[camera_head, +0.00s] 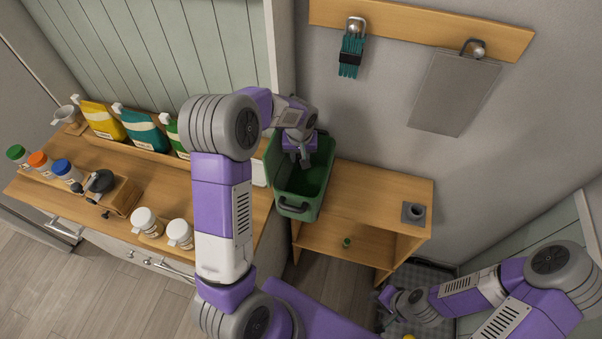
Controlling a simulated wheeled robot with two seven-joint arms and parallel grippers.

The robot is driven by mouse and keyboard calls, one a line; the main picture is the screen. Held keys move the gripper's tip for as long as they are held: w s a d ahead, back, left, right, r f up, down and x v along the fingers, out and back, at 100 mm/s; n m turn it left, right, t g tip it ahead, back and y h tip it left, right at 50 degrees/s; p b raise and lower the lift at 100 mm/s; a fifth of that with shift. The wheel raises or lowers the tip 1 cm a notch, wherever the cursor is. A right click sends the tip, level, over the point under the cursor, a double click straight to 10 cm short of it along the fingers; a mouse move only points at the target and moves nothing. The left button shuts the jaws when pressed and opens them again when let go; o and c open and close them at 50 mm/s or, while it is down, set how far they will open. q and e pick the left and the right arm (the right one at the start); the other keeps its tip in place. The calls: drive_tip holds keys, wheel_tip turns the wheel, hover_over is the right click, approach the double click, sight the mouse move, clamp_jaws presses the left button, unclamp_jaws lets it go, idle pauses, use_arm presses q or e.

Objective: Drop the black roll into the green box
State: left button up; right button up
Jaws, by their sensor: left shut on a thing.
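My right gripper (389,299) is low at the bottom right, away from the box, and too small to tell open or shut.
Bags, jars and a black scoop-like item (100,182) crowd the counter at left.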

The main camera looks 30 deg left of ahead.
use_arm(q)
drive_tip(key=o, duration=1.1)
drive_tip(key=shift+r, duration=0.1)
drive_tip(key=r, duration=0.5)
drive_tip(key=s+r, duration=0.1)
drive_tip(key=r, duration=0.1)
drive_tip(key=shift+d+r, duration=0.2)
drive_tip(key=shift+d, duration=0.1)
